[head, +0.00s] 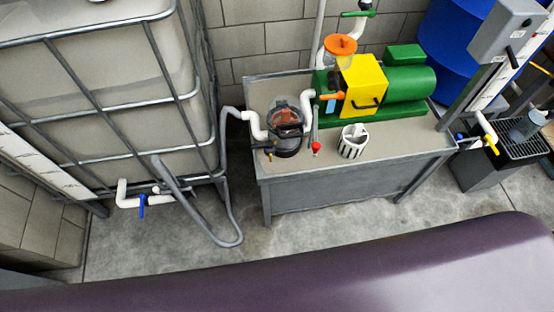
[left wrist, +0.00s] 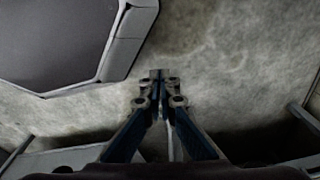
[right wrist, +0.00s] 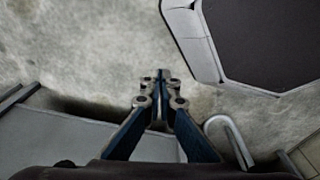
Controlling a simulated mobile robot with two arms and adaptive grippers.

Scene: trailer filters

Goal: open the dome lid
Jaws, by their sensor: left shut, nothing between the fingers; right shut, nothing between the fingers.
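A dark round strainer pot (head: 287,146) with a clear, reddish-looking dome lid (head: 285,117) stands at the left end of the grey bench (head: 350,185) in the head view. The lid appears seated on the pot; its catch is too small to make out. White pipe joins the pot on both sides. My left gripper (left wrist: 158,80) is shut and empty above bare concrete floor in the left wrist view. My right gripper (right wrist: 160,80) is shut and empty above the floor in the right wrist view. Neither gripper shows in the head view, and both are away from the lid.
A yellow and green pump (head: 362,85) sits behind the pot, and a white slotted basket (head: 353,142) stands to its right. A red-tipped valve handle (head: 316,148) is close by. A caged tank (head: 110,90) and a grey hose (head: 205,218) are at left.

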